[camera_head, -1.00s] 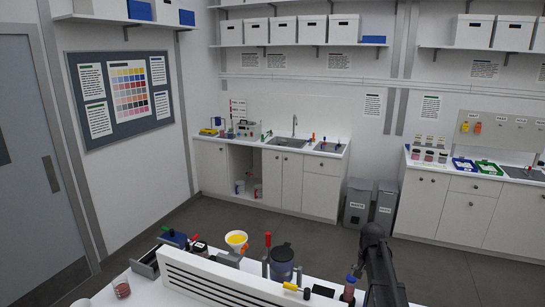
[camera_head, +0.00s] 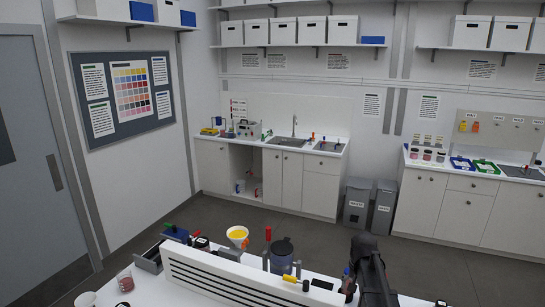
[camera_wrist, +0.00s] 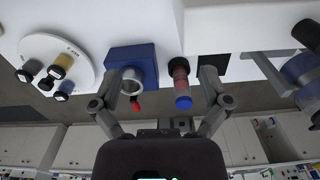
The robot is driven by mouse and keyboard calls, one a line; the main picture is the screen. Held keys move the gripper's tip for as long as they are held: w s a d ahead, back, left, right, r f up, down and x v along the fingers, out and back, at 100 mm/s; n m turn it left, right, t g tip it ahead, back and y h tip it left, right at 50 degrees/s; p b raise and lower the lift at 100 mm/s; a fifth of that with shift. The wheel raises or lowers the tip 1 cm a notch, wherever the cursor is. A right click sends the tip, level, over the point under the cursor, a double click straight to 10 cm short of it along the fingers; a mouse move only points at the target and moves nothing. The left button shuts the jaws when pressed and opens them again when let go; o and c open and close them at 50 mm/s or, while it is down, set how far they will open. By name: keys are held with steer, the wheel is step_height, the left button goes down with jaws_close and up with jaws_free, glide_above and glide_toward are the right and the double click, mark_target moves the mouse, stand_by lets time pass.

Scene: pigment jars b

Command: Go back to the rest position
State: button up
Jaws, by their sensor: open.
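My gripper (camera_wrist: 161,75) is open in the wrist view, with its two fingers spread apart. A small jar with a reddish body and a blue cap (camera_wrist: 181,88) shows beyond the fingers, near the right one. I cannot tell how far it is from them, but nothing is clamped. In the head view my dark arm end stands at the lower right, over the white table (camera_head: 135,297), and its fingertips are hard to make out. A small blue-topped item (camera_head: 346,272) shows just left of it, partly hidden.
A blue block (camera_wrist: 146,60) and a white round stand (camera_wrist: 42,46) with several small jars lie near my gripper. On the table are a yellow-filled funnel or bowl (camera_head: 238,233), a dark-lidded container (camera_head: 282,252) and a glass (camera_head: 125,281).

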steer(key=s+a+n, duration=0.5)
steer(key=s+a, duration=0.5)
steer(key=s, duration=0.5)
step_height(320, 180, down, 13)
steer(key=b, duration=1.3)
steer(key=shift+a+f, duration=0.15)
